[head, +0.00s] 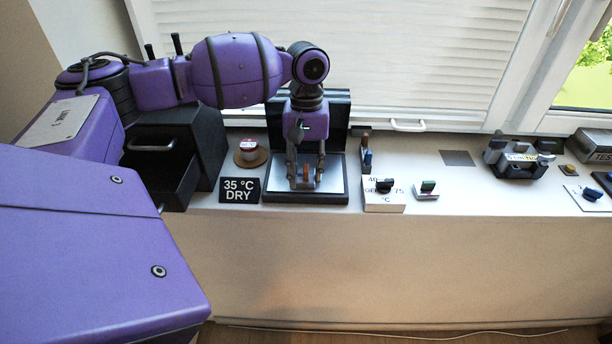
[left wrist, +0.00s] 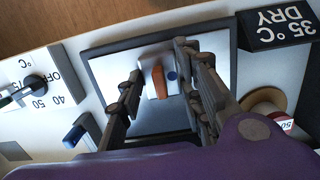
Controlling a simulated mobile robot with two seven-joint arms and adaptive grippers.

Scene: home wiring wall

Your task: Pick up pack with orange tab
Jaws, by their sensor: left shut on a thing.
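The pack with the orange tab (left wrist: 158,82) is small and pale, with a blue round mark beside the tab. It is over the metal plate (head: 335,175) of the black-framed stand; I cannot tell whether it touches the plate. In the head view its orange tab (head: 306,172) shows between the fingers. My left gripper (head: 304,184) points down and is shut on the pack, one finger on each side. The fingers also show in the left wrist view (left wrist: 160,95). My right gripper is not in view.
A "35 °C DRY" sign (head: 239,190) and a round spool (head: 250,152) stand left of the plate. A dark open drawer (head: 170,180) is further left. The sill's front edge is close.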

